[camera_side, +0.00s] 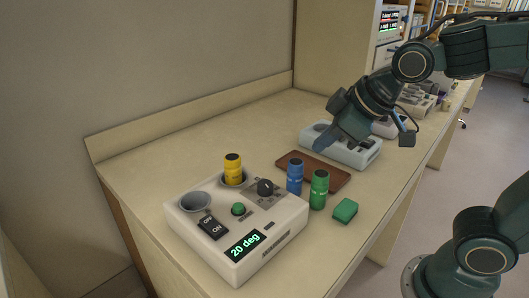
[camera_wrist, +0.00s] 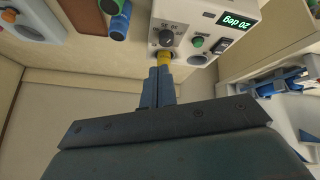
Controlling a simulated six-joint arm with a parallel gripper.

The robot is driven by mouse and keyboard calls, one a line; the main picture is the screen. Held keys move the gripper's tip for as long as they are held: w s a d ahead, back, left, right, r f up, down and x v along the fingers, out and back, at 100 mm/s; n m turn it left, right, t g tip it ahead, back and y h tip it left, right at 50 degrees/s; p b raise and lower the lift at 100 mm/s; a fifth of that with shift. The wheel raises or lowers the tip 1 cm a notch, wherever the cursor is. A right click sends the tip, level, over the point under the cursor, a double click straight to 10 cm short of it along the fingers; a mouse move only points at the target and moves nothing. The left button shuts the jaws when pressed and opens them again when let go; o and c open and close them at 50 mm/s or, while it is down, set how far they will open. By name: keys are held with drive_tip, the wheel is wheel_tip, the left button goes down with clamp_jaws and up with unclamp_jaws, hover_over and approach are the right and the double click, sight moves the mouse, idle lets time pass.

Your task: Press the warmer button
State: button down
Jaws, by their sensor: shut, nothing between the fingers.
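A white box (camera_side: 238,228), likely the warmer, stands at the front of the bench. Its face has a round green button (camera_side: 238,209), a dark knob (camera_side: 265,187), an ON/OFF rocker (camera_side: 213,228) and a lit "20 deg" display (camera_side: 246,245). A yellow vial (camera_side: 233,169) stands in its rear well; the front well is empty. In the wrist view the box is at the top, with the green button (camera_wrist: 197,42) right of my fingers. My gripper (camera_side: 322,143) is shut and empty, raised behind and to the right of the box, apart from the button.
A blue vial (camera_side: 295,177) and a green vial (camera_side: 319,189) stand right of the box, near a green block (camera_side: 345,211). A brown mat (camera_side: 329,178) lies behind them. A second white device (camera_side: 361,155) is beneath my gripper. The bench's left rear is clear.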

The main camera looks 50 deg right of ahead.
sight(238, 208)
drive_tip(key=w+a+f+n+t+y, duration=0.1)
drive_tip(key=w+a+f+n, duration=0.2)
drive_tip(key=w+a+n, duration=0.3)
drive_tip(key=w+a, duration=0.5)
drive_tip(key=shift+w+n+t, duration=0.15)
drive_tip(key=shift+n+t, duration=0.15)
drive_tip(key=shift+t, duration=0.1)
drive_tip(key=shift+f, duration=0.1)
drive_tip(key=shift+f, duration=4.3)
